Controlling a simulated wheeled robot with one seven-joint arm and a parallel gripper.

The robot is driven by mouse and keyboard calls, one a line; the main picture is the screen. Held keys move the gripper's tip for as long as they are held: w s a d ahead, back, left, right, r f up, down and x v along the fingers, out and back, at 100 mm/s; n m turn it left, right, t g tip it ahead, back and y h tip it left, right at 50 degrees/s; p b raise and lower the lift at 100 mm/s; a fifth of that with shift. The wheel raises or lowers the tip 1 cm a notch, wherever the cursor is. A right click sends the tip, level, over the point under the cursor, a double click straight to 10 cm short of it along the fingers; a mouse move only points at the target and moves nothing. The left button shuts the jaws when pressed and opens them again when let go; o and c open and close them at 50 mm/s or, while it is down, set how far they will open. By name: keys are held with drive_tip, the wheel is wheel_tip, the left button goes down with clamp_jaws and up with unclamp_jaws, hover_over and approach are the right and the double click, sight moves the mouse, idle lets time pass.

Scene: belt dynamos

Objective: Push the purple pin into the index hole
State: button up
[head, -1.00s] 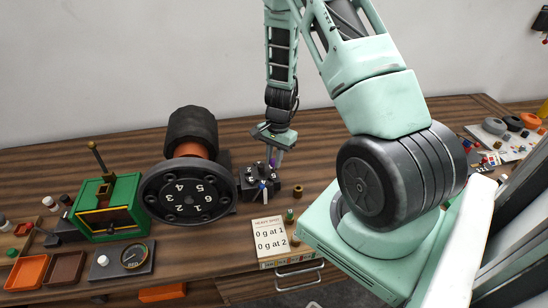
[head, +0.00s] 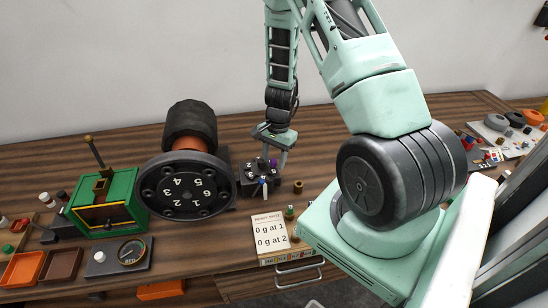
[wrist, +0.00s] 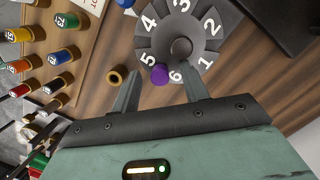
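The purple pin (wrist: 160,74) shows its round head in the wrist view, between my two fingers and at the rim of a grey numbered dial (wrist: 165,40) near the 5 and 6. My gripper (wrist: 160,82) is open, with clear gaps on both sides of the pin. In the head view my gripper (head: 276,158) hangs over a small dark block (head: 248,186), with the purple pin (head: 272,163) beside the fingers. The index hole cannot be made out, and how deep the pin sits cannot be told.
The large black numbered wheel (head: 187,208) stands left of my gripper. A brass-coloured ring (wrist: 119,74) lies beside one finger. Several coloured pins stand near the white card (head: 270,236). A green box (head: 112,207) is farther left.

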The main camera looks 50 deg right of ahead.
wheel_tip(320, 180, up, 17)
drive_tip(key=d+b, duration=0.2)
drive_tip(key=d, duration=0.1)
drive_tip(key=shift+w+b, duration=0.2)
drive_tip(key=shift+b, duration=0.15)
idle(1.0)
